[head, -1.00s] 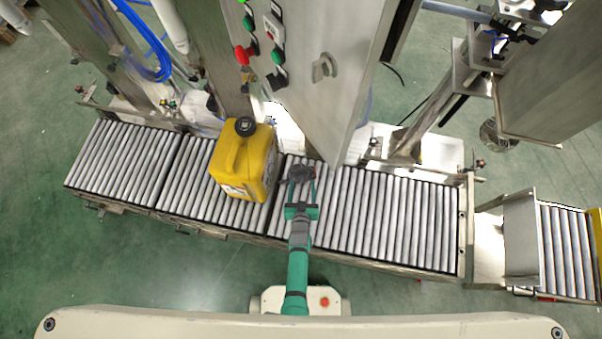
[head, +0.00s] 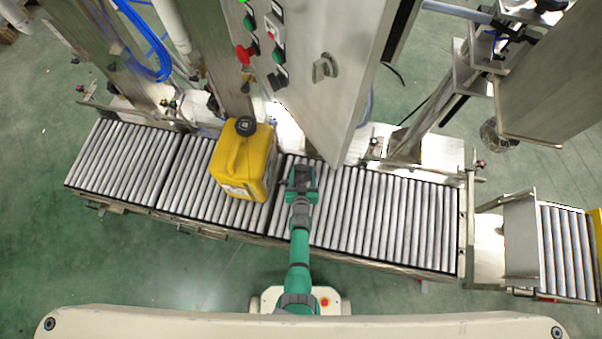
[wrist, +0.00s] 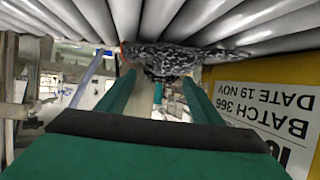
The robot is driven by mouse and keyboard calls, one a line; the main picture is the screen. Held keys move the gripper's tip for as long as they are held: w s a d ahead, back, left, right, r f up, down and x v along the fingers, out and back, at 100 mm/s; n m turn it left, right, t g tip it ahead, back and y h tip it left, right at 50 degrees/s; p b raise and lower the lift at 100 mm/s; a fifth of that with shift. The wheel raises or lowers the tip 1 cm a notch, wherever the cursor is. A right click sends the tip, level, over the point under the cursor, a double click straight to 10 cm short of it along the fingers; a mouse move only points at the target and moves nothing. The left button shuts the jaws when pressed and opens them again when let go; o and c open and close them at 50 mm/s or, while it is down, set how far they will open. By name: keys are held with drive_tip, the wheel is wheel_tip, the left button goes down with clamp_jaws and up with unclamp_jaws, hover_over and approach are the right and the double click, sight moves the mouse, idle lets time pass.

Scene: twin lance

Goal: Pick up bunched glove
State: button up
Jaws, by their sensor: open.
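The bunched glove (wrist: 172,58) is a crumpled, dark grey speckled piece with an orange-red edge, lying against the conveyor rollers in the wrist view. My gripper (wrist: 160,84) is open, its two green fingers pointing at the glove. The glove's main lump shows between and just beyond the fingertips, and one end reaches out past the right finger. Contact between fingers and glove cannot be made out. In the head view my gripper (head: 303,174) is over the rollers, right of the yellow jerrycan, and largely hides the glove.
The yellow jerrycan (head: 243,162) stands on the roller conveyor (head: 385,220) close to the left of my gripper. Its label shows in the wrist view (wrist: 265,115). A tall steel cabinet (head: 335,70) rises just behind. The rollers to the right are clear.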

drive_tip(key=shift+c, duration=0.3)
drive_tip(key=shift+s, duration=0.1)
drive_tip(key=c, duration=1)
drive_tip(key=shift+a, duration=0.1)
drive_tip(key=shift+c, duration=0.4)
drive_tip(key=shift+s, duration=0.1)
